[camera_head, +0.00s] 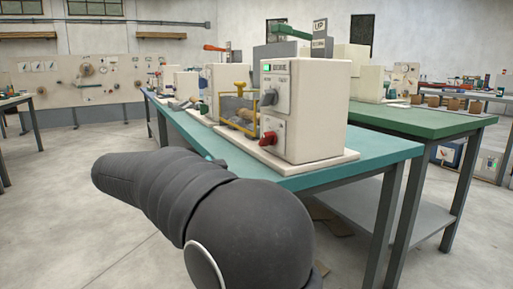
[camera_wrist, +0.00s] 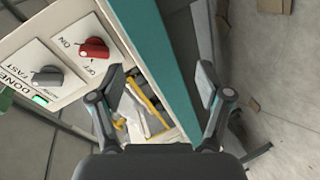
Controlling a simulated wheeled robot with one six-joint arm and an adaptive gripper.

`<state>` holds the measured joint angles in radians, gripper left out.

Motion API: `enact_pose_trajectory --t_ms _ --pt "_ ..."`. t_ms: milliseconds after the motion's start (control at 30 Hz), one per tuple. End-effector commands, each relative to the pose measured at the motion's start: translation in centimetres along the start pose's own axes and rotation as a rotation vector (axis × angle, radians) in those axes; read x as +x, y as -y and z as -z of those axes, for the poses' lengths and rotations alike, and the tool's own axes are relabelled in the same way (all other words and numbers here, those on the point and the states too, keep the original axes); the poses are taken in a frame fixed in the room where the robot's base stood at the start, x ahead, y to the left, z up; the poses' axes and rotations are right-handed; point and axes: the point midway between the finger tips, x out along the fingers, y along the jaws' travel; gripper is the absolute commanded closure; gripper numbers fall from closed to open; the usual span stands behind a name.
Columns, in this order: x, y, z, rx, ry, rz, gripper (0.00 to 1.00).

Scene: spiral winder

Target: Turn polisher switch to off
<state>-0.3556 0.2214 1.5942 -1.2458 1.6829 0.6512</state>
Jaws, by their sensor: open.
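The polisher is a white box (camera_head: 318,108) on the teal bench, with a green-lit display and a grey knob (camera_head: 268,97) high on its front panel. A red switch (camera_head: 268,138) sits low on that panel. In the wrist view the red switch (camera_wrist: 94,49) is beside the printed words ON and OFF; I cannot tell which its handle points to. The grey knob (camera_wrist: 47,76) is near FAST. My gripper (camera_wrist: 162,84) is open and empty, apart from the red switch, which lies up and left of the left finger. The head view does not show my fingers.
The teal bench (camera_head: 385,150) has a hard front edge, with a yellow-framed device (camera_head: 237,104) beside the polisher. More machines stand farther along it. A green-topped bench (camera_head: 430,121) is behind. The concrete floor (camera_head: 60,190) at left is clear.

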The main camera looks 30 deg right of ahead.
Motion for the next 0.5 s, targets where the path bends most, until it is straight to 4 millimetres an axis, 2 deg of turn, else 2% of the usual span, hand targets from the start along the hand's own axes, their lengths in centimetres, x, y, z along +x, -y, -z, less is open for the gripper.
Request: enact_pose_trajectory --t_ms 100,200,367,500 --pt "-1.2 -3.5 1.6 0.176 -0.013 -0.163 0.23" --pt "-2.1 -5.6 2.2 0.286 -0.026 -0.256 0.23" --pt "-2.3 -7.0 2.4 0.356 -0.034 -0.313 0.23" --pt "-0.8 -7.5 2.4 0.358 -0.033 -0.315 0.23"
